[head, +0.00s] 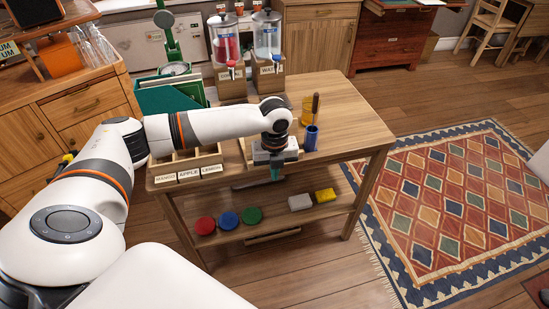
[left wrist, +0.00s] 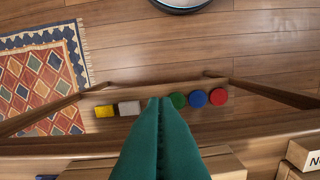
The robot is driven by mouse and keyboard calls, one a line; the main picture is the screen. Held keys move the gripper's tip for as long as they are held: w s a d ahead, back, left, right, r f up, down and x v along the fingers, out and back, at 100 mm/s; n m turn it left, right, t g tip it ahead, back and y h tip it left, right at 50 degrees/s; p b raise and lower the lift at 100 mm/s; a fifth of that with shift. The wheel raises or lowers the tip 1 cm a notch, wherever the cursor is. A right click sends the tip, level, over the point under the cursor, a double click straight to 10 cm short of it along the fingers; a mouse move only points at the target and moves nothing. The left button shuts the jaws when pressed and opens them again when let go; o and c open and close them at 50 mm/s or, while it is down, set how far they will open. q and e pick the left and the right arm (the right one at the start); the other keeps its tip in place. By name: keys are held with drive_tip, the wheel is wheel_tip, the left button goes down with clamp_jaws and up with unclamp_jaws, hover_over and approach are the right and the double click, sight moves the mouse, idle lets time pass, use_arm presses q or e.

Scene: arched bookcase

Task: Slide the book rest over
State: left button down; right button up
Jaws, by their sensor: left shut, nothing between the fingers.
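No thing is plainly recognisable as a book rest. A green open holder (head: 172,97) with flat, light-coloured items in it stands at the back left of the wooden table; whether it is the book rest I cannot tell. My left gripper (head: 276,174) hangs at the table's front edge, right of the labelled compartment box, its teal fingers pointing down. The left wrist view shows those fingers (left wrist: 160,101) closed together with nothing between them, above the lower shelf. The gripper is well to the right of the green holder and apart from it. My right gripper is not seen.
The wooden table (head: 350,118) has bare top at its right. A labelled compartment box (head: 188,167), two drink dispensers (head: 267,50) and a blue cup (head: 311,138) stand on it. Red, blue and green discs and two blocks lie on the lower shelf (head: 275,223). A patterned rug (head: 450,200) lies right.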

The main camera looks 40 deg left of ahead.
use_arm(q)
drive_tip(key=w+a, duration=0.2)
drive_tip(key=w, duration=0.1)
drive_tip(key=shift+a+f, duration=0.4)
